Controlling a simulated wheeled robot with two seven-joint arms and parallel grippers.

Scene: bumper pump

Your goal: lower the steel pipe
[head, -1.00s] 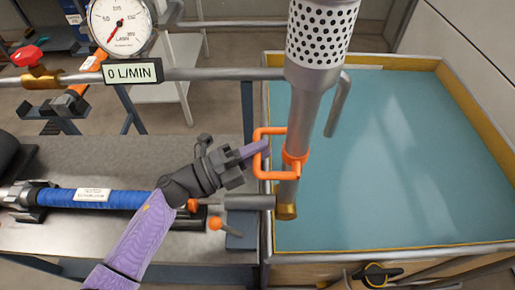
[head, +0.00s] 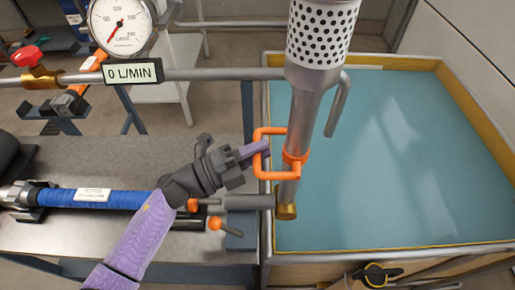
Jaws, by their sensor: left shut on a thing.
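The steel pipe (head: 311,115) stands raised and slightly tilted at the edge of the blue water tank (head: 400,150). A perforated strainer (head: 321,35) is on its upper end, and its lower end meets a brass joint (head: 286,211). An orange loop handle (head: 272,175) is clamped around the pipe's lower part. My left gripper (head: 258,150), with purple fingers, is shut on the left bar of the orange handle. My right gripper is not in view.
A horizontal steel pipe with a gauge (head: 120,24) and a "0 L/MIN" sign (head: 132,72) crosses behind. A blue hose (head: 105,198) lies on the grey bench (head: 100,160) at left. An orange-knobbed lever (head: 215,223) is below my left gripper. The tank's water surface is clear.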

